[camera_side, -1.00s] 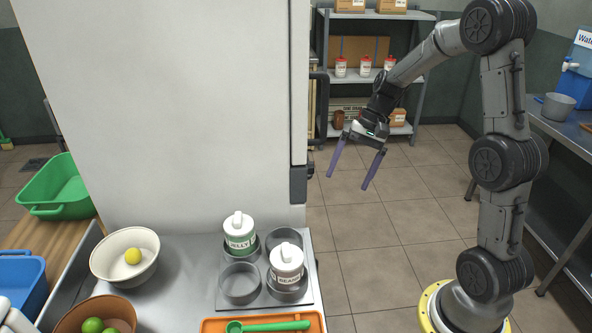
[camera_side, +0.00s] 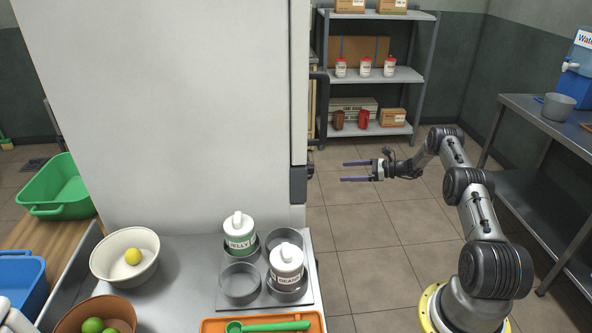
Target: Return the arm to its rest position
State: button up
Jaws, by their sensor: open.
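My gripper (camera_side: 357,171) is open and empty. Its two purple fingers point left, level, in the air over the tiled floor, to the right of the white cabinet (camera_side: 175,110). Nothing touches the fingers.
A steel counter (camera_side: 190,280) at the front left holds a jelly jar (camera_side: 239,235), a beans jar (camera_side: 287,264), a white bowl (camera_side: 112,266) and an orange tray (camera_side: 212,325). A shelf rack (camera_side: 400,74) stands behind. A steel table (camera_side: 515,108) is at right. Floor around my gripper is clear.

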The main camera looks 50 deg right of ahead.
jog(key=r+x, duration=0.1)
jog(key=x, duration=0.9)
jog(key=shift+w+d+t, duration=0.3)
jog(key=shift+d, duration=0.05)
jog(key=shift+r, duration=0.15)
